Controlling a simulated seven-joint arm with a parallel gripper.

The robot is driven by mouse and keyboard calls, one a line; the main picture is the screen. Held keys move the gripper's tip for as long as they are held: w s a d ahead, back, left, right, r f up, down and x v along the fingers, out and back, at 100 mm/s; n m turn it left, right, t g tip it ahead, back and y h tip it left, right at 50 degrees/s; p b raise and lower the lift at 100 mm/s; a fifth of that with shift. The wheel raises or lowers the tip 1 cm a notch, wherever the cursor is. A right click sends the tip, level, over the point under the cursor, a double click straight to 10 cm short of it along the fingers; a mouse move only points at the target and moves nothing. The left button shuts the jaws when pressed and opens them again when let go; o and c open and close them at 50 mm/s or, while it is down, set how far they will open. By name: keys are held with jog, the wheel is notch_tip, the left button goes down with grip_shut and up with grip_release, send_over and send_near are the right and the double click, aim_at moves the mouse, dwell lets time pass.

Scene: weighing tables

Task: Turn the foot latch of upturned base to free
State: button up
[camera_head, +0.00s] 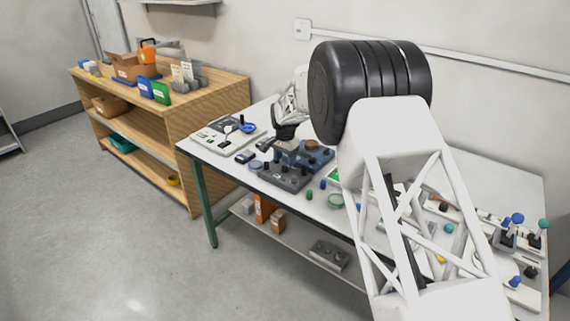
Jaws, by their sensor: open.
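A dark grey slab (286,181) with several black foot-like knobs on top lies on the white table; it looks like the upturned base. A blue part (316,160) adjoins it behind. The foot latch is too small to make out, so its position cannot be told. My gripper (278,146) is open and points down just above the back left of the slab. The fingertips are small and partly merge with the dark parts below, so I cannot tell whether they touch anything.
Joystick-like knobs (517,218) stand at the right end. My arm hides the table's middle. A wooden shelf (213,97) stands left.

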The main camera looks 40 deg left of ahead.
aim_at(285, 166)
jog(key=shift+r, duration=2.2)
